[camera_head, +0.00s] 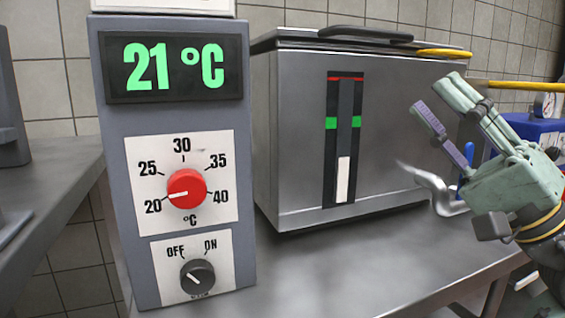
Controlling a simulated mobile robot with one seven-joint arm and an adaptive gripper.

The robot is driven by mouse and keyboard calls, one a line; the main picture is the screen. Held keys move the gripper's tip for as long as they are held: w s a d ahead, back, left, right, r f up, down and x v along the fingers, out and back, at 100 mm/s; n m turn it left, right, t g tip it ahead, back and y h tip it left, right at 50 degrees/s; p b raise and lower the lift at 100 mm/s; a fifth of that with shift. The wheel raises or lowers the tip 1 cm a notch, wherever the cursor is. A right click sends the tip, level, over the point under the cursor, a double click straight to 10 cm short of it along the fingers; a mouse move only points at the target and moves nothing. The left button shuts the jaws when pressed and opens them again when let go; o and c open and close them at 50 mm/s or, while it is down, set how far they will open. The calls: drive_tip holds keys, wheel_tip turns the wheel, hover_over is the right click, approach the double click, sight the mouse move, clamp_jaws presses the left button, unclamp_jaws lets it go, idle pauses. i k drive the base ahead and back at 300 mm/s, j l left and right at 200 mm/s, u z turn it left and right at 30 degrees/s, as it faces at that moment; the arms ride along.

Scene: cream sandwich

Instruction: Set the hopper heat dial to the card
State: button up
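The hopper heat dial is a red knob (187,188) on a white scale plate (216,205) marked 20 to 40 °C. Its white pointer mark faces the 20, at lower left. The green display (240,68) above it reads 21 °C. A white card or panel (165,5) shows only its bottom edge at the top of the picture; any writing on it is cut off. A black OFF/ON knob (197,277) sits below; its setting is hard to tell. My gripper (437,95) is at the right, well away from the dial, open and empty, fingers pointing up-left.
A steel hopper (290,150) with a dark-handled lid stands behind the control box (112,150). Its front has a level gauge (344,140) with green marks. A curved metal spout or handle (440,190) juts out near my gripper. The bench front (320,280) is clear.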

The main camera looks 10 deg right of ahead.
sight(186, 188)
drive_tip(key=k+l, duration=0.35)
drive_tip(key=l, duration=0.15)
drive_tip(key=k+l, duration=0.4)
drive_tip(key=l, duration=0.1)
